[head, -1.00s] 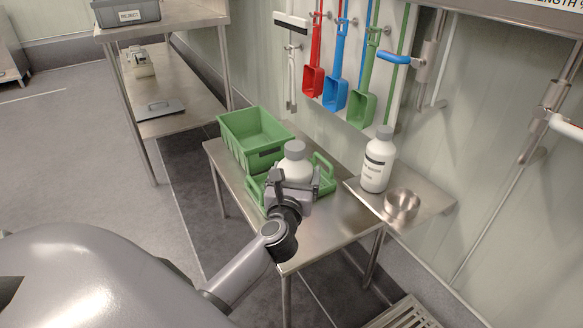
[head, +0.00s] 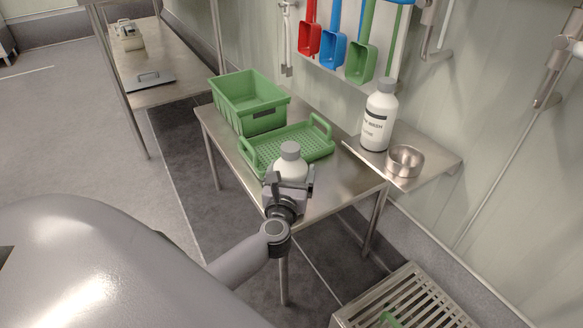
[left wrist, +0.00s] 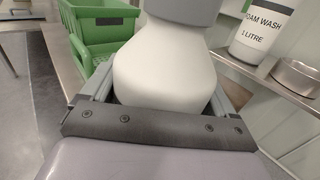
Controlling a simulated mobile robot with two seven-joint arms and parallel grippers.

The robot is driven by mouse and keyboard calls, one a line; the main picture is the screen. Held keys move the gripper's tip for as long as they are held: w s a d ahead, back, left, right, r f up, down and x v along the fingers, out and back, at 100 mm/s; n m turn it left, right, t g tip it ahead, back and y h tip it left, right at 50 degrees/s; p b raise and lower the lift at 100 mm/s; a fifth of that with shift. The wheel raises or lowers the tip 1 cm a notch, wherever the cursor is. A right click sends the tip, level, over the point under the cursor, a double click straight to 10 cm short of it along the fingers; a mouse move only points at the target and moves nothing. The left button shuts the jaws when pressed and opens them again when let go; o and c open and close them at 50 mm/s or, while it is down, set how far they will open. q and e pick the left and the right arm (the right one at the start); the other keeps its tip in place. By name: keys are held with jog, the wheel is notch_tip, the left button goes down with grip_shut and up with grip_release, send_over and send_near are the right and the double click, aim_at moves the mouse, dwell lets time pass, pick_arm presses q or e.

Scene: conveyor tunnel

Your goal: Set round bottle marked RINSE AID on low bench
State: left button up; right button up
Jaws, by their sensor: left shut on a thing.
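My left gripper (head: 289,186) is shut on a white bottle (head: 290,168) with a grey cap, which is upright. In the left wrist view the bottle (left wrist: 165,65) fills the space between the jaws, and no label on it shows. The bottle is over the near part of a steel table (head: 333,189), in front of a green perforated tray (head: 305,144); I cannot tell whether its base touches the table. A low slatted steel bench (head: 353,318) stands at the lower right, with something green under or between its slats. My right gripper is not in view.
A green crate (head: 248,103) stands behind the tray. A FOAM WASH bottle (head: 379,118) and a steel bowl (head: 404,161) stand on a wall shelf (head: 432,172) to the right. Red, blue and green scoops hang on the wall. The table's right front is bare.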

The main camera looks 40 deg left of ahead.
pick_arm(q)
jog(key=shift+w, duration=0.1)
jog(key=shift+f, duration=0.1)
jog(key=shift+f, duration=0.15)
jog(key=o, duration=1.4)
jog(key=shift+f, duration=0.15)
